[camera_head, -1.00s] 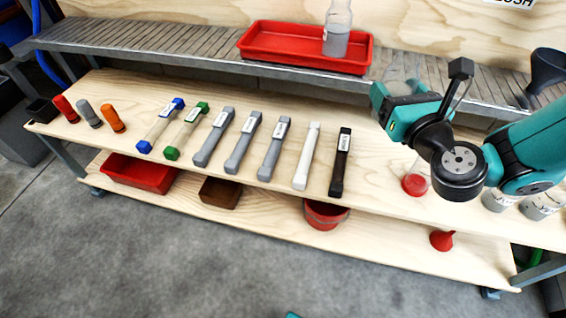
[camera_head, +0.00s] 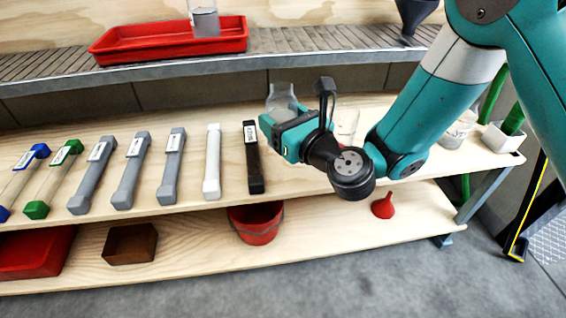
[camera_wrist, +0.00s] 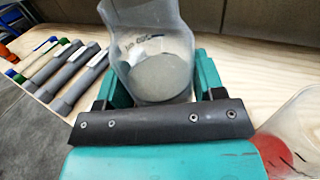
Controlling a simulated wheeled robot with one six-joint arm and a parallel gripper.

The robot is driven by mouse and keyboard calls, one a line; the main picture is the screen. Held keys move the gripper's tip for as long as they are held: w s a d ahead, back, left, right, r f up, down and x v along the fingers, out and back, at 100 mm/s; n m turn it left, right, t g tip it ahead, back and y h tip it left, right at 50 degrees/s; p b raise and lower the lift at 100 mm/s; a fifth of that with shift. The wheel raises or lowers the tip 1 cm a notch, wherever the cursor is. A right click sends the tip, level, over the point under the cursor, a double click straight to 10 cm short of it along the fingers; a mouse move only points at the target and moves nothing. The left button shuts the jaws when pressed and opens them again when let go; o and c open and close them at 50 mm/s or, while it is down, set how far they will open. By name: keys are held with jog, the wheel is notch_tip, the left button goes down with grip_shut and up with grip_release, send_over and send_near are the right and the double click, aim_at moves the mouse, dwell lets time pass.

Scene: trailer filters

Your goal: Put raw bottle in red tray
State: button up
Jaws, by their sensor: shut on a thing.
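My gripper (camera_wrist: 158,82) is shut on a clear bottle with grey contents (camera_wrist: 160,45). In the head view the held bottle (camera_head: 281,97) looks upright, above or at the wooden shelf, partly hidden by the gripper. Its marking is not readable, so I cannot tell if it is the raw bottle. The red tray (camera_head: 165,52) stands on the slatted conveyor at the upper left, away from my gripper. Another clear bottle with grey contents (camera_head: 205,22) stands inside the tray; its top is cut off.
Several filter tubes, among them a black one (camera_head: 253,160), lie left of my gripper. A clear container with red contents (camera_wrist: 275,155) is close to its right. A dark funnel (camera_head: 413,18) stands on the conveyor. A red bucket (camera_head: 256,222) is below.

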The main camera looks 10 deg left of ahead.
notch_tip(320, 180, down, 6)
jog(key=b, duration=0.5)
jog(key=shift+f, duration=0.25)
jog(key=shift+r, duration=0.2)
jog(key=shift+f, duration=0.15)
jog(key=o, duration=1.1)
